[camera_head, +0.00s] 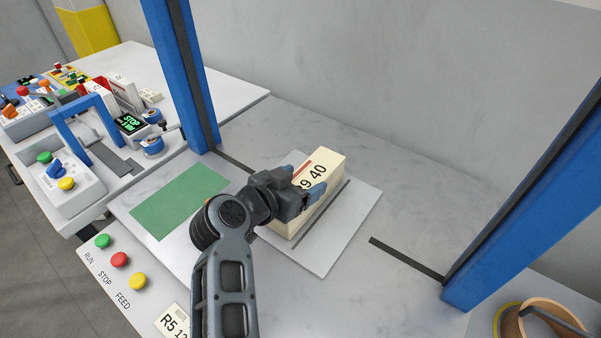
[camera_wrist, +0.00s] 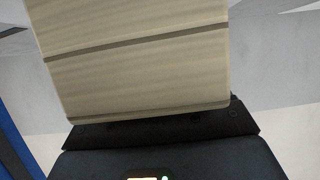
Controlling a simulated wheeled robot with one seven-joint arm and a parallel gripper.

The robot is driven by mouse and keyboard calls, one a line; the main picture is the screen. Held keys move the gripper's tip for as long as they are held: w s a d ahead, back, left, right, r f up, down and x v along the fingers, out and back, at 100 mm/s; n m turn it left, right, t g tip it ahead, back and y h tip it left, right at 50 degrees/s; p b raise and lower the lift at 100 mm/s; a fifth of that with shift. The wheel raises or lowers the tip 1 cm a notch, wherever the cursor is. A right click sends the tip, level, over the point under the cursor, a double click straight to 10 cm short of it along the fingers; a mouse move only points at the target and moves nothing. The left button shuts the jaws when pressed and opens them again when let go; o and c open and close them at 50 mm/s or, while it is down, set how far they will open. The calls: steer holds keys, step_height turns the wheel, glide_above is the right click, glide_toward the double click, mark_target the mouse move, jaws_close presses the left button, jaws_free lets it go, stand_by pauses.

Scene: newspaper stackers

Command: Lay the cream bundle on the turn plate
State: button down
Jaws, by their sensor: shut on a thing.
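The cream bundle (camera_head: 325,175) is a block with a red stripe and dark digits ending in "9 40" on its top. My gripper (camera_head: 307,189) is shut on it, with blue fingertips on its top part. The bundle is over the light grey turn plate (camera_head: 345,236); whether it touches the plate or hangs just above it I cannot tell. In the wrist view the bundle (camera_wrist: 140,85) fills the upper middle, with dark straps across it. My arm hides part of the bundle's near end and the plate's left part.
Blue posts (camera_head: 178,75) and (camera_head: 530,205) stand left and right of the plate. A green mat (camera_head: 180,201) lies to the left. Green, red and yellow buttons (camera_head: 120,260) are on the front panel. A control box (camera_head: 62,185) and small items crowd the left table. A round brown container (camera_head: 540,322) is at lower right.

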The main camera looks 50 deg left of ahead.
steer(key=shift+r, duration=0.2)
jaws_free()
steer(key=shift+f, duration=0.2)
steer(key=v, duration=1.2)
steer(key=shift+p, duration=0.3)
steer(key=shift+r, duration=0.15)
